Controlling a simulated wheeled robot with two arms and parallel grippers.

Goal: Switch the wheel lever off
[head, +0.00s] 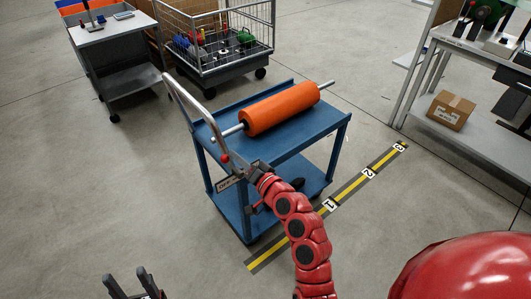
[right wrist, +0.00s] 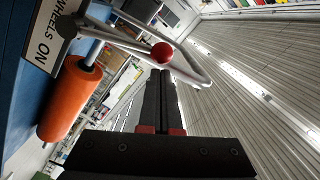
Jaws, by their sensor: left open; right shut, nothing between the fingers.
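The wheel lever is a grey rod with a red ball knob (right wrist: 163,52) at the blue cart's handle end. The knob also shows in the head view (head: 225,158). A white "WHEELS ON" label (right wrist: 43,40) is beside the lever in the right wrist view. Part of a label (head: 226,183) reading "OFF" shows in the head view. My right gripper (right wrist: 163,72) is shut and empty, its tips near the knob; I cannot tell whether they touch it. My left gripper (head: 127,280) is open and empty, low over the floor at the left.
The blue cart (head: 290,148) carries an orange roller (head: 280,108) and has a bent grey handle (head: 192,100). A wire cage trolley (head: 217,60) and a grey side table (head: 115,28) stand behind. A black-yellow floor strip (head: 345,188) runs alongside. The floor at left is clear.

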